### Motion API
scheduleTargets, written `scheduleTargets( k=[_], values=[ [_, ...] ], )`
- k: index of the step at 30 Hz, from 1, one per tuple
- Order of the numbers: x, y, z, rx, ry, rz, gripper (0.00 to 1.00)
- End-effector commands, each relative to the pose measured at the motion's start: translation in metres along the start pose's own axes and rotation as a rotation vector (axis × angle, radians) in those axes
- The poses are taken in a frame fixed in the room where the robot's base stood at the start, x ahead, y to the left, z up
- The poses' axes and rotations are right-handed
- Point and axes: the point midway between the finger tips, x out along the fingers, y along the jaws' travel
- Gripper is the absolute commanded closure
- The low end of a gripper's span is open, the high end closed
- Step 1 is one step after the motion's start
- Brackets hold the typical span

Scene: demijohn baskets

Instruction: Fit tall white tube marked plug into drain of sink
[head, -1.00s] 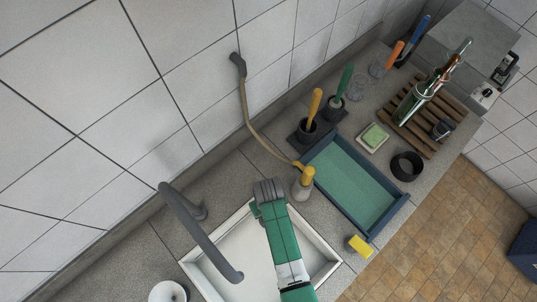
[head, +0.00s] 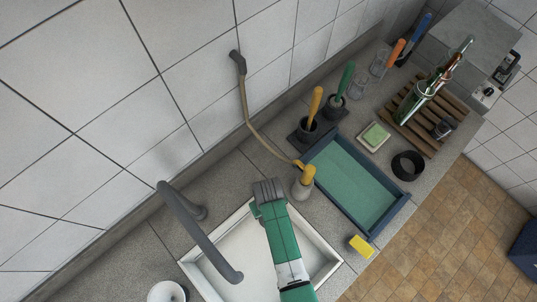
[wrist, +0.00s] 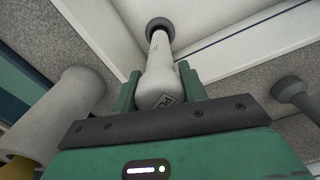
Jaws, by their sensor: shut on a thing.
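The white tube (wrist: 163,62), marked with letters starting "PL", is held between the green jaws of my gripper (wrist: 160,88) in the wrist view. Its far end has a wide dark grey flange pointing into the white sink (head: 242,238). In the head view my gripper (head: 268,192) is over the back right part of the sink, and it hides the tube. I see no drain opening; whether the flange covers it or touches the basin I cannot tell.
A grey faucet (head: 190,222) arches over the sink's left side. A white bottle with a yellow top (head: 303,184) stands close beside my gripper. A blue tray (head: 392,221), a yellow sponge (head: 361,246) and a white roll (head: 166,292) are around the sink.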

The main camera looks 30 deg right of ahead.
Motion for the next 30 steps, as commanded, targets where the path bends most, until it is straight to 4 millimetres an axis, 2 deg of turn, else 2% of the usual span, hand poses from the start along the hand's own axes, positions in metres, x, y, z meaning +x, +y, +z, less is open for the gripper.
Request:
scheduleTargets(
  k=[26,27,30],
  values=[
    [0.023,0.0,0.0,0.0,0.0,0.0,0.97],
    [0.023,0.0,0.0,0.0,0.0,0.0,0.56],
    [0.022,0.0,0.0,0.0,0.0,0.0,0.36]
  ],
)
